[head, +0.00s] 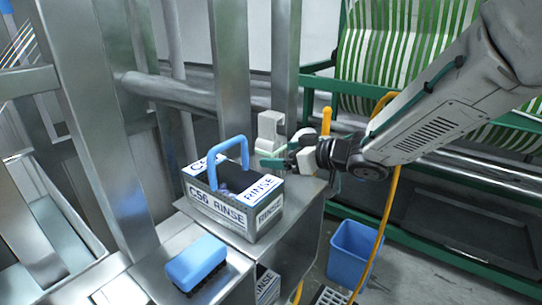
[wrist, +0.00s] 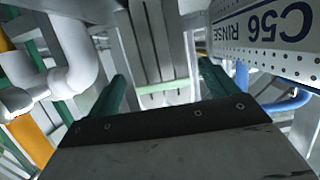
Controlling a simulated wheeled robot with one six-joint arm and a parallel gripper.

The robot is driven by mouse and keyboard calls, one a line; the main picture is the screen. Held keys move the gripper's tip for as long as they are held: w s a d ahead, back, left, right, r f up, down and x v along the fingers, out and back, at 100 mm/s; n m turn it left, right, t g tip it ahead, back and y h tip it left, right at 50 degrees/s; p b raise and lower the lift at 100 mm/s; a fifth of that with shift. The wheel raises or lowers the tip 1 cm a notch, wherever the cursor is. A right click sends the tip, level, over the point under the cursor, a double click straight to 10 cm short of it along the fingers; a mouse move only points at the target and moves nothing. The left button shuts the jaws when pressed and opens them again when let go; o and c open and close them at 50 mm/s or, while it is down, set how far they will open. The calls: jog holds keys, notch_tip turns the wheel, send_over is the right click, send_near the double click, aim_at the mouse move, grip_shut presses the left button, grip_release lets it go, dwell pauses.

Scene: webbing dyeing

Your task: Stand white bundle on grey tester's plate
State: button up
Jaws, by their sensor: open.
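My gripper (head: 290,162) is at the back right of the metal bench, just right of the labelled box. In the wrist view its two green fingers (wrist: 163,92) are apart, with nothing between them.
A grey box (head: 218,212) marked C56 RINSE, with a blue handle, stands close left of my gripper. A blue brush (head: 195,262) lies at the front. A blue bin (head: 352,252) and a yellow hose (head: 391,205) are right of the bench. Metal posts (head: 100,120) rise at left.

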aim_at(266, 154)
jog(key=x, duration=0.5)
jog(key=shift+w+a+f, duration=0.1)
jog(key=shift+a+f, duration=0.15)
jog(key=shift+f, duration=0.05)
jog(key=c, duration=1.2)
jog(key=shift+c, duration=0.4)
jog(key=shift+r, duration=0.15)
